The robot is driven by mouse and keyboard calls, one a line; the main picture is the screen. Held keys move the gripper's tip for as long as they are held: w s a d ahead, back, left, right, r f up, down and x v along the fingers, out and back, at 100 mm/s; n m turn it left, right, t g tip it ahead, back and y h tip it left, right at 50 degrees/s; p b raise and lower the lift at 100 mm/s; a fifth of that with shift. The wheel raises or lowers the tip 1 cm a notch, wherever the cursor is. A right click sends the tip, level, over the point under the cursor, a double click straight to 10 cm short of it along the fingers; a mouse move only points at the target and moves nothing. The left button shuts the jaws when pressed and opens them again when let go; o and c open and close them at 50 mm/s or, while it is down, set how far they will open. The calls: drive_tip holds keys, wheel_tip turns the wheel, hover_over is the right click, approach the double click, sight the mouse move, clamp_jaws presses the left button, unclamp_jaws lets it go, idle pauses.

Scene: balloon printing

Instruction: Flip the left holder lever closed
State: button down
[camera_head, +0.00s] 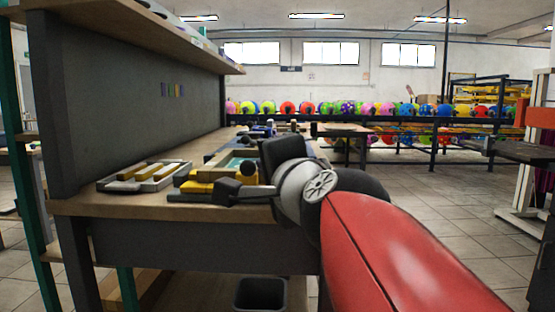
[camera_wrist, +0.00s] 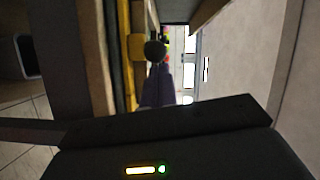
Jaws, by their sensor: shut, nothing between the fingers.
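The holder fixture on the bench has a yellow block (camera_head: 197,187) at its left end, and yellow also shows in the wrist view (camera_wrist: 137,47). A round black knob (camera_head: 248,168) stands beside it. A round black knob also shows in the wrist view (camera_wrist: 155,50), just beyond the tips of my gripper (camera_wrist: 160,72). My gripper is shut and empty, close to this knob; I cannot tell whether they touch. A dark block (camera_head: 227,190) and thin bar sit at the fixture's front. My arm hides the fixture's right side and the lever's base.
A flat tray (camera_head: 150,176) with yellow bars lies to the left on the bench (camera_head: 105,207). A grey panel (camera_head: 140,95) and an overhead shelf stand over the bench. A black bin (camera_head: 260,293) is below. Racks of colourful balloons (camera_head: 345,108) line the back. Open floor lies right.

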drive_tip(key=shift+s+a+p, duration=0.35)
drive_tip(key=shift+a, duration=0.4)
